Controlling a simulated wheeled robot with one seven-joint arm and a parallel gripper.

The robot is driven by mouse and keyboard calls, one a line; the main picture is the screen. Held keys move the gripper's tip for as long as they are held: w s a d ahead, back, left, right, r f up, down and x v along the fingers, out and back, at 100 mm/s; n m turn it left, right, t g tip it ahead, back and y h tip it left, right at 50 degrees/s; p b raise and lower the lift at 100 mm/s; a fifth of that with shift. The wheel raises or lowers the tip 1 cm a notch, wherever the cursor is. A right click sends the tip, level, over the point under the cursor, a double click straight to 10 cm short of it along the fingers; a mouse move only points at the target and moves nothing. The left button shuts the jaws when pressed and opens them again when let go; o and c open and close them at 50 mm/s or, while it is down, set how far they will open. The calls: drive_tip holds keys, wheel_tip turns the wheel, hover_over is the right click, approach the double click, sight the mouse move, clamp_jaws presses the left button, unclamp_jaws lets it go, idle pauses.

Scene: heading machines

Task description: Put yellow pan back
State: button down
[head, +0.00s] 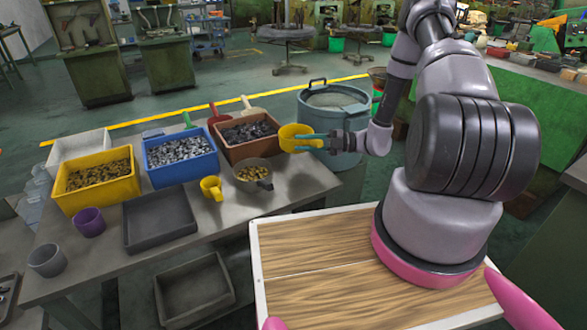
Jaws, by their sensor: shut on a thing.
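A yellow pan (293,138), shaped like a cup, is in my gripper (307,141). The pan appears raised at the right end of the grey table (112,262), between the brown bin (240,150) and the blue-grey drum (345,120). Whether anything is inside the pan cannot be seen. A second, smaller yellow cup with a handle (211,187) stands on the table, left of a round grey pan (253,176) holding brass-coloured pieces.
A yellow bin (98,200) and a blue bin (182,172) of small parts stand along the table's back. A purple cup (89,222), a grey cup (46,260) and an empty dark tray (158,222) are at left. The table's right end looks bare.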

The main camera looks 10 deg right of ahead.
wheel_tip(320, 180, down, 9)
drive_tip(key=shift+d+f, duration=0.1)
drive_tip(key=shift+f, duration=0.05)
idle(0.4)
drive_tip(key=shift+f, duration=0.1)
drive_tip(key=c, duration=0.7)
unclamp_jaws()
drive_tip(key=shift+o, duration=0.2)
